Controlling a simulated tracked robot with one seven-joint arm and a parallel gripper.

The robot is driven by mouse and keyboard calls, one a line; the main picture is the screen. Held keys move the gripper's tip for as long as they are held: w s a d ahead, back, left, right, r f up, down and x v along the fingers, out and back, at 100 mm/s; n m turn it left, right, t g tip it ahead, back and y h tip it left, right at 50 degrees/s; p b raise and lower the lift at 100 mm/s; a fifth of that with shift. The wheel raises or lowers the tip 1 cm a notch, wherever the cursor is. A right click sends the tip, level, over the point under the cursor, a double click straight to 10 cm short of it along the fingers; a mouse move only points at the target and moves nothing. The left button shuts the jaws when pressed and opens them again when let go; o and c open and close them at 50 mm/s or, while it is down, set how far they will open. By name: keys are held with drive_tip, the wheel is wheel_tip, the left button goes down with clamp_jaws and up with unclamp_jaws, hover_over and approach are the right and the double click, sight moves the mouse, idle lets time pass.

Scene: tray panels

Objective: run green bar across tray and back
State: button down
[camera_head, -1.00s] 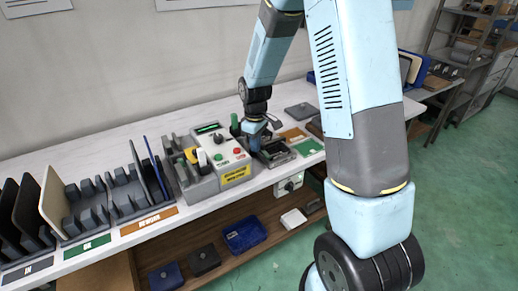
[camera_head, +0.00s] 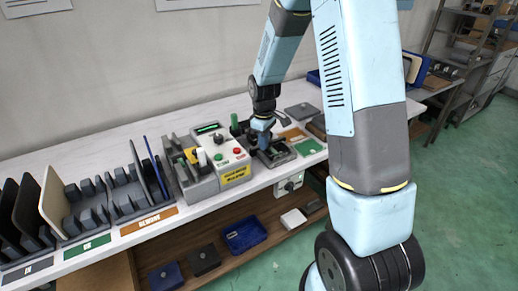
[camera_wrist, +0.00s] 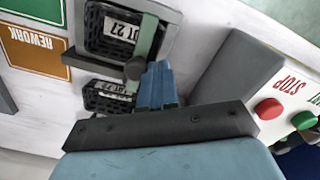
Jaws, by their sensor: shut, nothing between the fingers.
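The tray (camera_wrist: 168,20) is a grey frame holding dark panels with white number labels; it fills the upper middle of the wrist view. In the head view the tray (camera_head: 284,157) sits on the bench, right of the control box. A grey-green bar (camera_wrist: 147,38) with a dark round knob (camera_wrist: 134,69) lies across the tray, between the labelled panels. My gripper (camera_wrist: 157,68) is shut and empty, its blue fingers right beside the knob and bar; I cannot tell whether they touch. In the head view my gripper (camera_head: 262,141) points down over the tray and hides part of it.
The control box (camera_head: 222,160) with buttons stands close on the left; its red STOP button (camera_wrist: 268,109) shows in the wrist view. An orange REWORK card (camera_wrist: 32,48) and a green card (camera_head: 308,147) lie nearby. A flat grey plate (camera_head: 302,111) lies behind.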

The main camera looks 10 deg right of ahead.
drive_tip(key=shift+w+d, duration=0.4)
drive_tip(key=shift+d, duration=0.9)
drive_tip(key=shift+w+d, duration=0.45)
drive_tip(key=shift+d, duration=0.8)
drive_tip(key=shift+w+d, duration=0.4)
drive_tip(key=shift+d, duration=0.9)
drive_tip(key=shift+s+a, duration=0.1)
drive_tip(key=shift+a, duration=0.35)
wheel_tip(320, 180, up, 7)
drive_tip(key=s+a+r+m+t, duration=0.1)
drive_tip(key=s+r+m+t, duration=0.25)
drive_tip(key=s+r, duration=1.05)
drive_tip(key=s+r+m+t, duration=0.1)
drive_tip(key=s+r+m, duration=0.2)
drive_tip(key=s, duration=0.5)
drive_tip(key=s+a+r+m+t, duration=0.1)
drive_tip(key=s+r+m, duration=0.2)
drive_tip(key=s+r, duration=0.2)
drive_tip(key=s, duration=0.3)
